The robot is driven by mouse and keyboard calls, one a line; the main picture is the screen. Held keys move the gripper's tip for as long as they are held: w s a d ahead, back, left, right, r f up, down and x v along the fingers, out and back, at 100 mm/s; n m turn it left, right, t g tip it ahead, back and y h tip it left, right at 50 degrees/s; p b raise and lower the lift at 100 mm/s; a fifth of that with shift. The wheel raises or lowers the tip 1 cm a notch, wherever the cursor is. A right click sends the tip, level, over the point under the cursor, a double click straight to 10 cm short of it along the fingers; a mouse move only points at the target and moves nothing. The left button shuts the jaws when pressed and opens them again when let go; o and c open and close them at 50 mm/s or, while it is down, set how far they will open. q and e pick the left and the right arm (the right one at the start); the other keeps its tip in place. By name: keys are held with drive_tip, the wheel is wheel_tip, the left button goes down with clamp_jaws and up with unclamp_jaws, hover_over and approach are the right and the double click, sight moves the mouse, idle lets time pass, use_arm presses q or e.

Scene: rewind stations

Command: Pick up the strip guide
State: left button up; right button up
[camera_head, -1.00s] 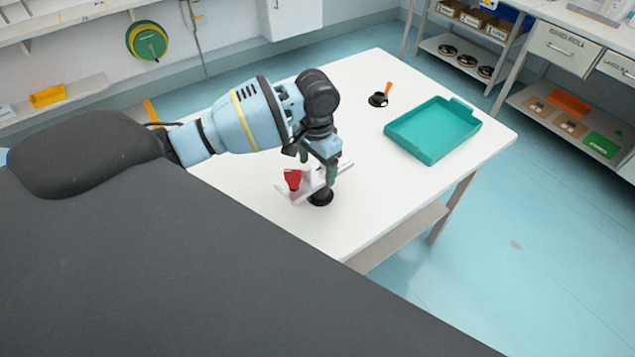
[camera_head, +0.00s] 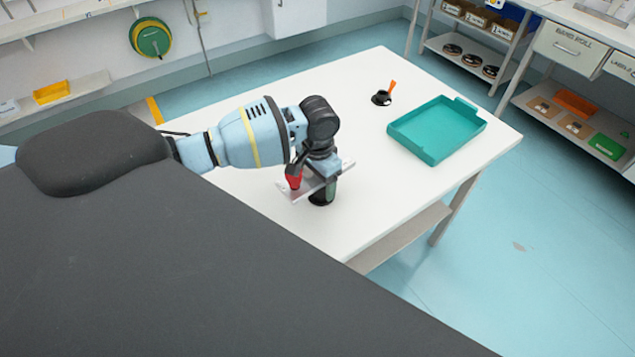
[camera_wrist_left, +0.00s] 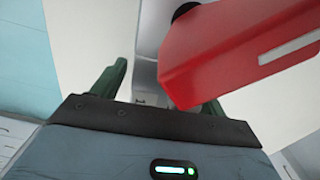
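A pale grey guide piece with a flat plate (camera_head: 290,196) and a red part (camera_head: 294,183) is at the table's near side. I take this to be the strip guide. In the left wrist view the red part (camera_wrist_left: 235,55) is large, with a pale slot, and a grey bar (camera_wrist_left: 147,70) runs between my fingers. My left gripper (camera_head: 322,190) points down over the guide. Its green fingers are apart, one each side of the bar; the red part partly hides the right one. I see no clear contact. My right gripper is not in view.
The white table (camera_head: 400,185) also holds a teal tray (camera_head: 437,130) at the right and a small black piece with an orange lever (camera_head: 382,97) behind. Open white surface lies between them. Shelves with drawers (camera_head: 562,45) stand at the far right.

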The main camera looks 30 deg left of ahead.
use_arm(q)
drive_tip(key=c, duration=1.2)
drive_tip(key=shift+o, duration=0.2)
drive_tip(key=shift+r, duration=0.1)
drive_tip(key=shift+r, duration=0.8)
drive_tip(key=shift+d+r, duration=0.2)
drive_tip(key=shift+r, duration=0.9)
drive_tip(key=s+d+r+p, duration=0.1)
drive_tip(key=s+d, duration=0.7)
drive_tip(key=d, duration=0.5)
drive_tip(key=shift+s, duration=0.35)
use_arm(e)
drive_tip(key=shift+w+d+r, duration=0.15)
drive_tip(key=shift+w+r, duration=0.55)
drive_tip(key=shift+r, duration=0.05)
